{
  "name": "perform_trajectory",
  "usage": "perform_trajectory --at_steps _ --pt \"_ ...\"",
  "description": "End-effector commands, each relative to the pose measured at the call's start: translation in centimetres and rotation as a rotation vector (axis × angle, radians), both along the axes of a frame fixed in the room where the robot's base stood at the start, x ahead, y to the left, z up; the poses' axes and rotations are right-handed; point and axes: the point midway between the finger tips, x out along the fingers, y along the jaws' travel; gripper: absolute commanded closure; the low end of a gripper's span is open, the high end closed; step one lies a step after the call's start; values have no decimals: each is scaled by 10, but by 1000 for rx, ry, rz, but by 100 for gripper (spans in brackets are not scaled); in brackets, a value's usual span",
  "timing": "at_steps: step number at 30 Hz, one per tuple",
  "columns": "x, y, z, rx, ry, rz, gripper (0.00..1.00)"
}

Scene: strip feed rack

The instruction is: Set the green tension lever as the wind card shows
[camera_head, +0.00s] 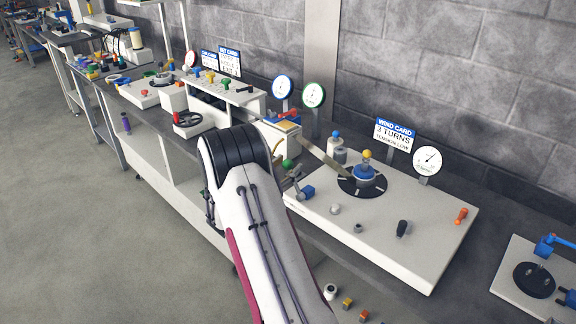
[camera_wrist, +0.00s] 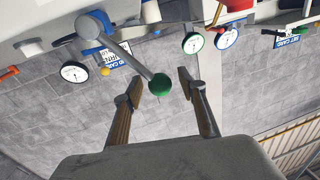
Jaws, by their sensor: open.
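The green tension lever's ball knob (camera_wrist: 161,85) shows in the wrist view at the end of a grey rod. The rod runs up-left to a rounded grey end by a blue mount (camera_wrist: 88,26). My gripper (camera_wrist: 160,87) is open, its two fingers on either side of the knob; I cannot tell if either touches it. In the head view the green knob (camera_head: 288,164) and a blue block (camera_head: 306,192) show at the white station's left edge, beside my arm, which hides most of my gripper. The wind card (camera_head: 394,134) reads "3 TURNS, TENSION LOW".
The white station board (camera_head: 420,262) carries a round black plate with a blue hub and yellow knob (camera_head: 367,155), a black handle (camera_head: 402,228) and an orange piece (camera_head: 460,215). A white dial (camera_head: 428,160) stands behind. Green-rimmed (camera_head: 314,95) and blue-rimmed (camera_head: 283,87) dials stand farther left.

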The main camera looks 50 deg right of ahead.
Motion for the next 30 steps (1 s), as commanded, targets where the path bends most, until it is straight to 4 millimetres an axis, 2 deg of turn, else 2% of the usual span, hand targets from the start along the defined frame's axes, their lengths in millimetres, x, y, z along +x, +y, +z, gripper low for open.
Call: perform_trajectory --at_steps 6,14,15,19,20,30 --pt "1 -11 -1 1 1 0 59" --pt "2 -11 -1 1 1 0 59" --pt "2 -11 -1 1 1 0 62" --pt "2 -11 0 1 1 0 96" --pt "2 -11 0 1 1 0 100" --pt "0 -11 1 0 -14 0 100"
